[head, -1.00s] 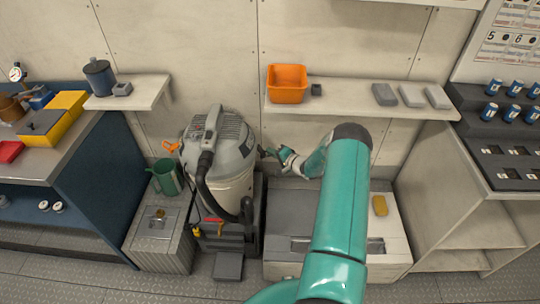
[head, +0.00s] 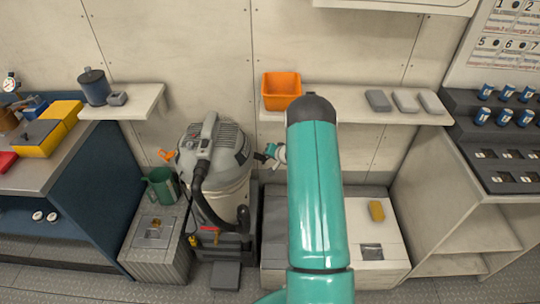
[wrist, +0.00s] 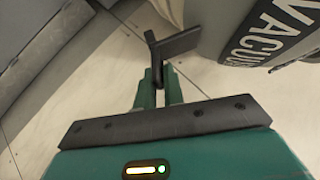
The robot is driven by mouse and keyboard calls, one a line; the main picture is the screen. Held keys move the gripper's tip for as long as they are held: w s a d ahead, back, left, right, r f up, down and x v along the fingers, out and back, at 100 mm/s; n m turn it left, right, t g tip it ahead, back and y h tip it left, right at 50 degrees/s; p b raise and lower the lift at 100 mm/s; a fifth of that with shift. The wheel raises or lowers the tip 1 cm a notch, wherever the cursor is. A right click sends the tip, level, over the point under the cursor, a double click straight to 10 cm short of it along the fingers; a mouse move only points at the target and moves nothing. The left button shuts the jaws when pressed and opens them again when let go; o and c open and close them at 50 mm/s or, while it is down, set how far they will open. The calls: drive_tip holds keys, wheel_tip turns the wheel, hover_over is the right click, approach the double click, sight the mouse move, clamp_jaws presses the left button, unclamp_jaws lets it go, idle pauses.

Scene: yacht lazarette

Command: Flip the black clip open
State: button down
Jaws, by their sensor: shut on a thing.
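The black clip (wrist: 175,46) stands out from the side of the grey canister vacuum (head: 222,158). In the wrist view it is a dark, angled plate beside the vacuum's printed label (wrist: 270,32). My gripper (wrist: 159,80) is shut on the clip, with its teal fingers on either side of the clip's near end. In the head view my gripper (head: 266,154) is at the vacuum's upper right side. The clip is too small there to make out clearly, and my arm hides part of the area to the right.
A pale shelf (head: 350,114) with an orange bin (head: 281,91) hangs above my gripper. A green jug (head: 162,186) stands left of the vacuum.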

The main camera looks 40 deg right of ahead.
drive_tip(key=shift+s+d+f, duration=0.1)
drive_tip(key=shift+s+f, duration=0.15)
drive_tip(key=shift+s, duration=0.05)
drive_tip(key=c, duration=1.5)
unclamp_jaws()
drive_tip(key=shift+c, duration=0.2)
drive_tip(key=shift+w+r, duration=0.15)
drive_tip(key=shift+r, duration=0.1)
drive_tip(key=v, duration=1.3)
drive_tip(key=shift+s+r, duration=0.2)
drive_tip(key=shift+s, duration=0.1)
